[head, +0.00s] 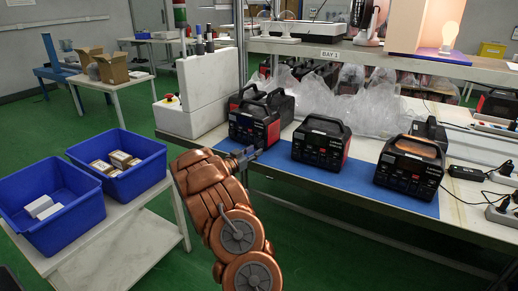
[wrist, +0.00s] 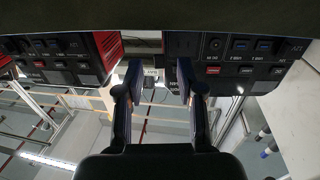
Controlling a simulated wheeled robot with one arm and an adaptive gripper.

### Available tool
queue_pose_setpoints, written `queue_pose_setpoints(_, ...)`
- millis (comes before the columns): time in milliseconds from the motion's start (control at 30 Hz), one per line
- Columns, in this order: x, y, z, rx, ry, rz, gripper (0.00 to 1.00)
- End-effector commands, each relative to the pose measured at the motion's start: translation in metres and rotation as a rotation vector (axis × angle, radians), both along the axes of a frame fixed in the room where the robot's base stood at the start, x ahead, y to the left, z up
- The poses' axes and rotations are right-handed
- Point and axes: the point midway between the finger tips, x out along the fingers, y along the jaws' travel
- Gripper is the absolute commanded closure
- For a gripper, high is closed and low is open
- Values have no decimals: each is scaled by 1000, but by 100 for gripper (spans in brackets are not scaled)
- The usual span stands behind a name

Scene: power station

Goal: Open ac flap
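Three black-and-red power stations stand in a row on the blue mat (head: 300,174): a left one (head: 254,122), a middle one (head: 321,142) and a right one (head: 409,166). My gripper (head: 246,156) is just in front of the left one, low at its front. In the wrist view the stations appear upside down; the left one (wrist: 240,52) is at the upper right and the middle one (wrist: 60,58) at the upper left. My gripper (wrist: 160,72) is open and empty there, with one fingertip overlapping the left station's dark end panel. I cannot clearly tell the AC flap apart.
Clear plastic bags (head: 340,100) lie behind the stations. A white block (head: 192,92) with a red button stands to the left. Blue bins (head: 52,205) with boxes sit on a side table at the left. Black chargers and cables (head: 465,173) lie at the right.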

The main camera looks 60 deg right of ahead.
Motion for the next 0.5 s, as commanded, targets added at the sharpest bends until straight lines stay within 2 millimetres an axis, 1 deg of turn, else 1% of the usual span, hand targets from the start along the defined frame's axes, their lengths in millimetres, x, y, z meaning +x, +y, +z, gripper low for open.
queue_pose_setpoints(33,-2,-7,0,0,-1,-2,62)
queue_pose_setpoints(100,-3,-15,0,0,-1,-3,62)
queue_pose_setpoints(233,-5,-26,1,-1,-1,-3,62)
queue_pose_setpoints(500,-5,-36,2,-3,-1,-1,62)
